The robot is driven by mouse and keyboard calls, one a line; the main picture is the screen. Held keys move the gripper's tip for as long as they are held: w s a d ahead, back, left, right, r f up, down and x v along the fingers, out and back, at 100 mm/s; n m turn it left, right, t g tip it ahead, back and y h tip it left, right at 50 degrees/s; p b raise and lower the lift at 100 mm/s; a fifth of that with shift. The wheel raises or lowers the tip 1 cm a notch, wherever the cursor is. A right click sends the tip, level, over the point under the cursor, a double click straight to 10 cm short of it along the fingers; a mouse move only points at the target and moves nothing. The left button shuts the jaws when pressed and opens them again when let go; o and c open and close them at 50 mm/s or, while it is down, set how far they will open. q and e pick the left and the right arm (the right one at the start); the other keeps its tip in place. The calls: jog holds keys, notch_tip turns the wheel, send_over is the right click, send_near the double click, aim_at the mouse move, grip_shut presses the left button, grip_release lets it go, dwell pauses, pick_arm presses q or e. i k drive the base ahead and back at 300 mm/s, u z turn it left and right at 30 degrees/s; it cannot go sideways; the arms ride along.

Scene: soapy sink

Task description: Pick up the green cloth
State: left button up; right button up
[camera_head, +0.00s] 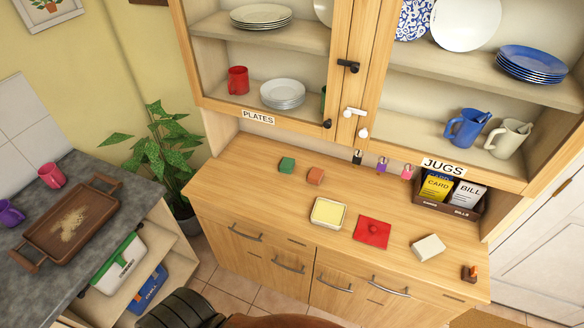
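I see nothing that is plainly a green cloth. A small dark green, block-like piece (287,165) lies at the back left of the wooden dresser top (240,190); it is too small to tell whether it is folded cloth. An orange-brown piece (315,176) of similar size lies just right of it, apart from it. Neither of my grippers is in view.
A yellow-filled dish (328,213), red square item (372,232) and whitish block (428,248) are on the dresser. Plates (282,94) and jugs (467,129) fill shelves above. A brown tray (72,223) lies on the left counter. The dresser's front left is clear.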

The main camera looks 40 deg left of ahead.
aim_at(287, 166)
jog(key=u, duration=1.35)
